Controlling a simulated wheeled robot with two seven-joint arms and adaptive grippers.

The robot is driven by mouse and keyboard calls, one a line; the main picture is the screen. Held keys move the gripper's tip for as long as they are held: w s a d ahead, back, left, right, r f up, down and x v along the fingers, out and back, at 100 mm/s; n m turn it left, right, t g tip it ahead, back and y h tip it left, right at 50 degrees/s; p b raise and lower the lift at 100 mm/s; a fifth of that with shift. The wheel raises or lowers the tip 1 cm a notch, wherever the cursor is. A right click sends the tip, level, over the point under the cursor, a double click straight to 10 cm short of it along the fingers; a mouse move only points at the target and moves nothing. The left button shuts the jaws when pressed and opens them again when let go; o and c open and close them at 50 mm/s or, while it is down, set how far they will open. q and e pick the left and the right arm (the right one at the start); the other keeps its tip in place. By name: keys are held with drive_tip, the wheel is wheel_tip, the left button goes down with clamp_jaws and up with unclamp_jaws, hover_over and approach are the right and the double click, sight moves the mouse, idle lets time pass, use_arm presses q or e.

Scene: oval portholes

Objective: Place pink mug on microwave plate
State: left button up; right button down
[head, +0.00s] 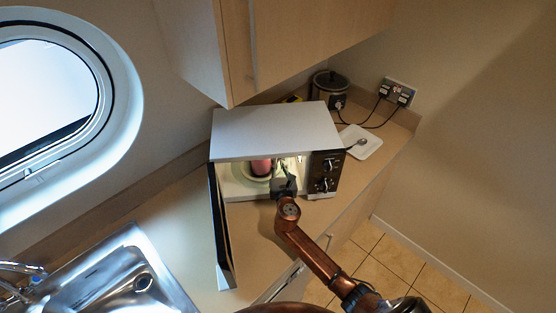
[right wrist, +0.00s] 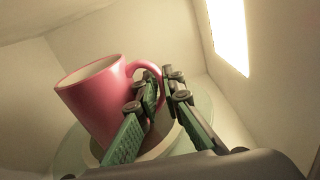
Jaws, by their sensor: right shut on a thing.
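The pink mug (right wrist: 98,100) is inside the lit microwave, tilted in the right wrist view; it also shows small in the head view (head: 261,166). My right gripper (right wrist: 165,82) is shut on the mug's handle (right wrist: 152,72). The mug is over the round glass microwave plate (right wrist: 190,130); I cannot tell whether its base touches it. In the head view the plate (head: 246,170) shows partly behind my right gripper (head: 284,184). The microwave (head: 275,134) stands on the counter with its door (head: 221,235) swung open to the left. My left gripper is not in view.
The microwave's side walls and ceiling are close around my right gripper. A sink (head: 115,280) is at the lower left. A slow cooker (head: 330,90) and a white dish (head: 361,141) with a spoon are behind and right of the microwave. A cabinet hangs above (head: 300,40).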

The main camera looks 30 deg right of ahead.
drive_tip(key=shift+f, duration=0.1)
drive_tip(key=c, duration=2.1)
unclamp_jaws()
drive_tip(key=shift+r, duration=0.2)
drive_tip(key=v, duration=1.2)
drive_tip(key=shift+p, duration=0.3)
